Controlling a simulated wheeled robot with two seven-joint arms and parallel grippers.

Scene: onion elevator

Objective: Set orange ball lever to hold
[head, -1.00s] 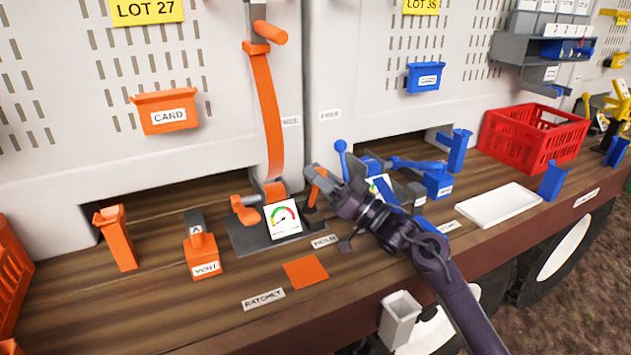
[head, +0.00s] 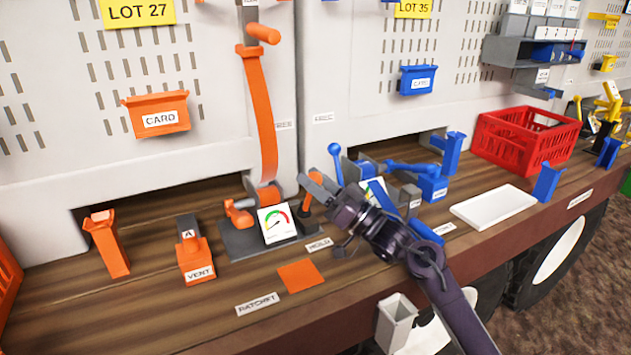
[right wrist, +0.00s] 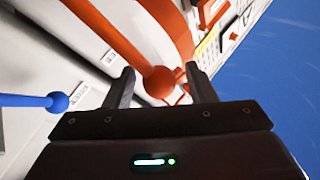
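The orange ball lever (head: 305,203) stands at the right side of the orange ratchet unit's dark base, beside a gauge card (head: 277,223). My right gripper (head: 319,186) is at the lever's upper part and partly hides it in the head view. In the right wrist view, the lever's orange ball (right wrist: 158,82) shows between the two spread fingers of my right gripper (right wrist: 161,88), with gaps on both sides. The HOLD label (head: 319,245) is on the deck in front of the lever. My left gripper is not in view.
A blue ball lever (head: 335,150) stands close to the right of my gripper; its ball shows in the right wrist view (right wrist: 57,102). An orange strap (head: 261,115) rises behind the unit. A VENT block (head: 194,262) is to the left. The front deck has free room.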

